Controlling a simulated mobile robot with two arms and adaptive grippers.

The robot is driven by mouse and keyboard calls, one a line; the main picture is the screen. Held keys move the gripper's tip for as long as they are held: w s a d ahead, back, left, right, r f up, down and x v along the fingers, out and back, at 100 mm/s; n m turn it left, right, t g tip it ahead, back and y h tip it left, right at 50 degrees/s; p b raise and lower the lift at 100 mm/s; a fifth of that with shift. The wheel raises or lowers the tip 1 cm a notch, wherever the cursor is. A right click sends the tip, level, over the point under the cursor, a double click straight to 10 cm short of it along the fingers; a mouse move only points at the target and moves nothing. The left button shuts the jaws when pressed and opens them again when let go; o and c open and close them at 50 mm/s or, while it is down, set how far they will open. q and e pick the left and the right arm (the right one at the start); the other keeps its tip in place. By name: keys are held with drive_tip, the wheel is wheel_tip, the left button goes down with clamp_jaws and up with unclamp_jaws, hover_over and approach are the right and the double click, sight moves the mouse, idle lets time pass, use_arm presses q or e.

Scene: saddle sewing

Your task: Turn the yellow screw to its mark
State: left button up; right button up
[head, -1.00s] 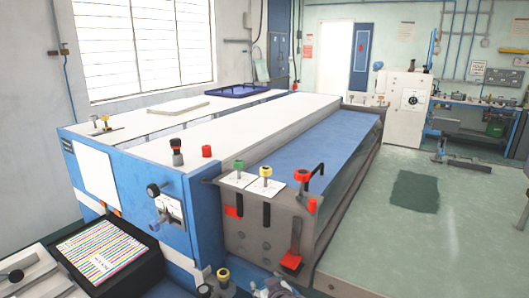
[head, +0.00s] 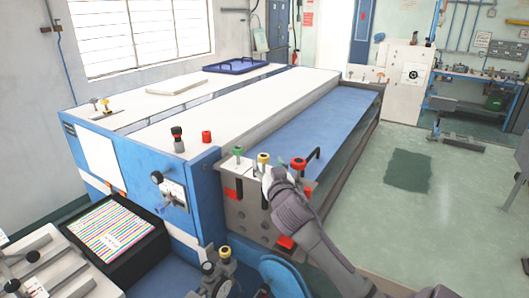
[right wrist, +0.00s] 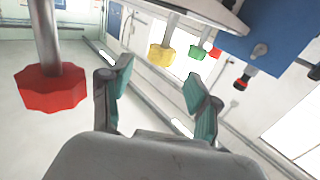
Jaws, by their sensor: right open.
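The yellow screw (head: 263,158) stands on the front end of the machine, between a green screw (head: 238,151) and a red screw (head: 299,164). My right gripper (head: 267,177) is just below and in front of the yellow screw in the head view, hiding its lower part and the plate there. In the right wrist view, the fingers (right wrist: 160,88) are open and empty. The yellow knob (right wrist: 161,55) shows beyond and between them, apart from both. Its mark cannot be made out. My left gripper is not in view.
The red knob (right wrist: 51,90) is close beside the fingers in the right wrist view; the green knob (right wrist: 197,52) is farther off. A black bent handle (head: 313,154) stands right of the red screw. A striped chart (head: 111,230) lies at lower left. Open floor (head: 420,225) is at right.

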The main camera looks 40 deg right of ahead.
sight(260, 156)
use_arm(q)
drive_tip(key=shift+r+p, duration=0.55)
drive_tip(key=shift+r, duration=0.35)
use_arm(e)
drive_tip(key=shift+x, duration=2.25)
